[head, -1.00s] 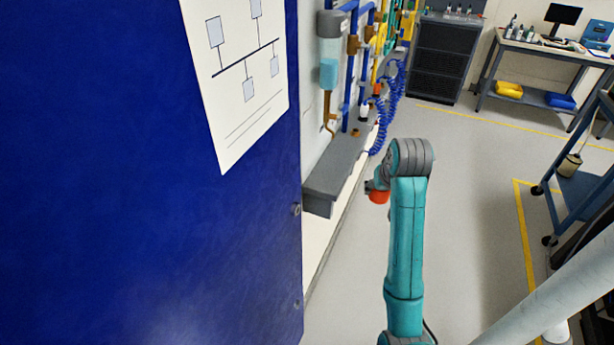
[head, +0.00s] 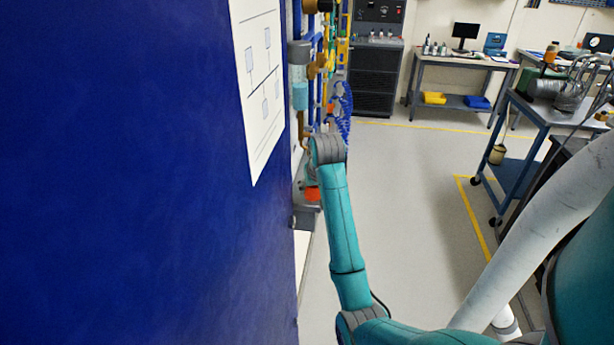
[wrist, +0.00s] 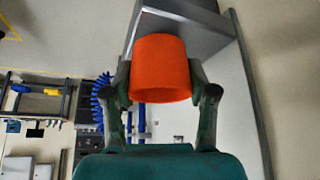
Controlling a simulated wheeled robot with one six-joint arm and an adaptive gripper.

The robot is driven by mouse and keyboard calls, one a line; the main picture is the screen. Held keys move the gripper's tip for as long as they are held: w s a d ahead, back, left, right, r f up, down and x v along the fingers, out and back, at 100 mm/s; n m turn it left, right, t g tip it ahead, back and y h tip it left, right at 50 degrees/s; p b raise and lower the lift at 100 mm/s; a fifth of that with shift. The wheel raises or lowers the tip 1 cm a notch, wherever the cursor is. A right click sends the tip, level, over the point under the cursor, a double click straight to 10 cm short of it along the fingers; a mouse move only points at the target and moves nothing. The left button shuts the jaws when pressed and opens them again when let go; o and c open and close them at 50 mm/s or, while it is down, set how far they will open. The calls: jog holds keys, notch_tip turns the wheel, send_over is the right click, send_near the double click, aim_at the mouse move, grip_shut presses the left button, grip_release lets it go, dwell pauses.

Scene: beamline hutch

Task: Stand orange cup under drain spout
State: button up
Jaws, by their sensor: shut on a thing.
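The orange cup (head: 312,194) is at the end of my arm in the head view, partly hidden by my wrist. In the wrist view the cup (wrist: 160,62) sits between both fingers of my gripper (wrist: 161,80), which is shut on it. That view is upside down, and the cup's open rim faces the bottom of the picture, so the cup is upright. A brown drain pipe (head: 303,125) runs down below a light-blue bowl (head: 300,96) on the wall; my arm hides its lower end. The cup is over or beside the grey ledge (head: 305,220); contact cannot be told.
A large blue panel (head: 130,180) with a paper diagram fills the left. A coiled blue hose (head: 341,112) hangs behind my wrist. A blue cart (head: 520,165) stands at right, with open floor (head: 400,190) between it and the wall.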

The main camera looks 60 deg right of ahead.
jog(key=w+d, duration=0.5)
jog(key=shift+f, duration=0.3)
jog(key=shift+f, duration=0.1)
jog(key=o, duration=0.8)
